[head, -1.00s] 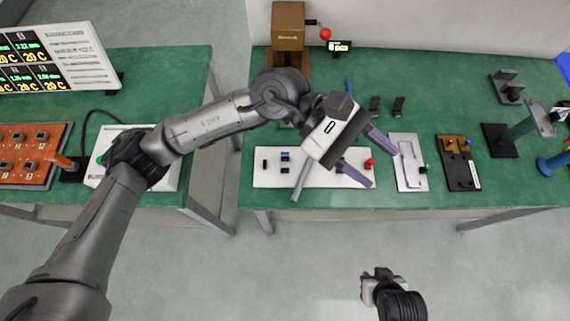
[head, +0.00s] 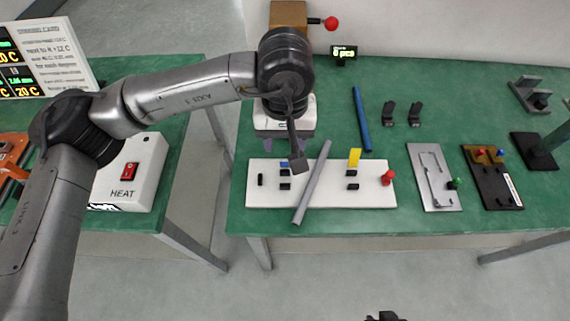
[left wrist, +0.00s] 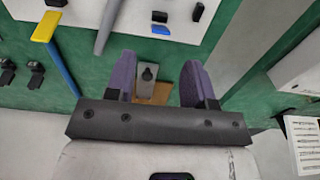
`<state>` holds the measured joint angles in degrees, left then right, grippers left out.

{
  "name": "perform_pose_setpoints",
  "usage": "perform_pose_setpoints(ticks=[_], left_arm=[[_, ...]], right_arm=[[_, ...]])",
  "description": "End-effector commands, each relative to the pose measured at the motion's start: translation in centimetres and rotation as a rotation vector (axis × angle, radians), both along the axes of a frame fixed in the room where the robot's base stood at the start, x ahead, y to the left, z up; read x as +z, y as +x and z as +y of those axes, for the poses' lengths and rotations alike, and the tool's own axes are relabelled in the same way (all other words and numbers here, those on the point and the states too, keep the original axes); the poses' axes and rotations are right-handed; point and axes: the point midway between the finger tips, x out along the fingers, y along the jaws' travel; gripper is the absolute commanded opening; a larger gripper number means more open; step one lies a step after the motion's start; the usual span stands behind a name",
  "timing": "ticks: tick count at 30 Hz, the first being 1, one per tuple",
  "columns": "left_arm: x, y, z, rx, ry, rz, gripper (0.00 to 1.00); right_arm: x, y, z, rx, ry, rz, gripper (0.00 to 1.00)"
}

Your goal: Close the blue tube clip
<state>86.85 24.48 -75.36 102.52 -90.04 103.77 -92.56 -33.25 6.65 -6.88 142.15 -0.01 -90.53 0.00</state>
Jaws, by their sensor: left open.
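The blue clip (head: 284,163) is a small blue piece beside black blocks on the white board (head: 335,197), left of the grey tube. It also shows in the left wrist view (left wrist: 160,29); whether it is open is too small to tell. A grey tube (head: 313,183) lies slanted across the board, overhanging its front edge. A yellow tab (head: 354,157) stands up on the board's right half. My left gripper (head: 284,145) is open and empty behind the blue clip; its purple fingers (left wrist: 158,66) are apart. Only a dark tip of my right gripper (head: 384,316) shows at the bottom edge.
A blue tube (head: 361,118) lies behind the board. A red knob (head: 388,178) sits at the board's right end. A grey plate (head: 434,176) and a dark fixture (head: 492,180) lie right of it. The white HEAT box (head: 130,172) stands on the left table, across a gap.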

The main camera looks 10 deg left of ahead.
Motion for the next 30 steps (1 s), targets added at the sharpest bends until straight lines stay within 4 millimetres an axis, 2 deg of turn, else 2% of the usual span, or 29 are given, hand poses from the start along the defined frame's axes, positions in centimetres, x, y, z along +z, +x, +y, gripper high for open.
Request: perform_pose_setpoints(ticks=[1, 3, 12, 19, 30], left_arm=[[-1.4, 0.0, 0.0, 0.000, 0.000, 0.003, 0.49], [-2.7, 0.0, 0.0, 0.001, -0.001, 0.003, 0.49], [-6.9, 0.0, 0.0, 0.001, -0.002, 0.002, 0.49], [-8.3, 0.0, 0.0, 0.001, -0.001, 0.002, 0.49], [-8.4, 0.0, 0.0, 0.001, -0.002, 0.002, 0.49]], right_arm=[[-0.7, 0.0, 0.0, -0.001, 0.001, 0.000, 0.31], [-1.1, 0.0, 0.0, -0.002, 0.002, -0.001, 0.31], [-2.5, 0.0, 0.0, -0.001, 0.001, 0.000, 0.31], [-3.0, 0.0, -0.1, 0.003, -0.004, 0.000, 0.31], [-3.0, 0.0, -0.3, 0.005, -0.009, 0.001, 0.31]])
